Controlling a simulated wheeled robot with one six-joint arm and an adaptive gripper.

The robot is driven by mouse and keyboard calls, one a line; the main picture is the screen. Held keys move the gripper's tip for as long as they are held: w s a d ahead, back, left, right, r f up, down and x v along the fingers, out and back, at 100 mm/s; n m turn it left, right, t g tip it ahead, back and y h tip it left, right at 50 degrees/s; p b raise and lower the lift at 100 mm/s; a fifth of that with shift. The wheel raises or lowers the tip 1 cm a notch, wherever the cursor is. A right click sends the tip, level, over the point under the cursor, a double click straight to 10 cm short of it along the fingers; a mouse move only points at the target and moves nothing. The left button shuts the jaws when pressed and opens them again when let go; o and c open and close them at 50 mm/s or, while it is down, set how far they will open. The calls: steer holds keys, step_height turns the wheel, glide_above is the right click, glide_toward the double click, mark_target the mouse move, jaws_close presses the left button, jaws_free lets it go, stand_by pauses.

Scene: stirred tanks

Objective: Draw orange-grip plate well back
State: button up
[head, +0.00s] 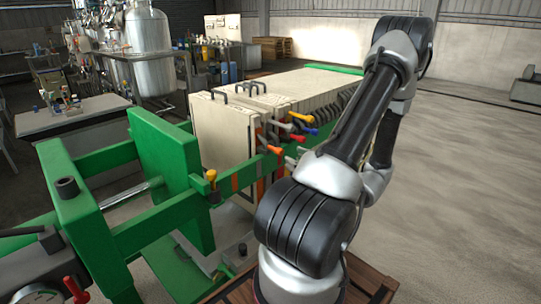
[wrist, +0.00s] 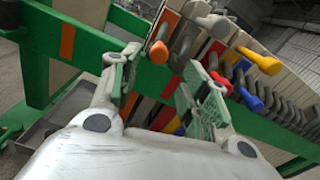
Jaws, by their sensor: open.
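The orange grip (wrist: 158,52) shows in the wrist view as a rounded handle end. It lies between my gripper's fingertips (wrist: 156,68), slightly beyond them, with no clear contact. My gripper is open, one finger to each side. In the head view, the orange grip (head: 272,149) sticks out from the near end of the pale plate stack (head: 222,135). The plates stand upright, packed close along a green frame. My arm hides most of my gripper in the head view.
Close by are a red grip (head: 298,138), a yellow-orange grip (head: 301,117) and a blue grip (head: 311,131). A green rail (wrist: 85,40) runs beside the plates. Left of the stack is a thick green end plate (head: 172,180), with a gap between. Open floor (head: 460,160) lies to the right.

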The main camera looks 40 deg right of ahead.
mark_target(282, 153)
steer(key=w, duration=0.7)
steer(key=shift+w+a, duration=0.3)
steer(key=shift+a, duration=0.1)
jaws_close()
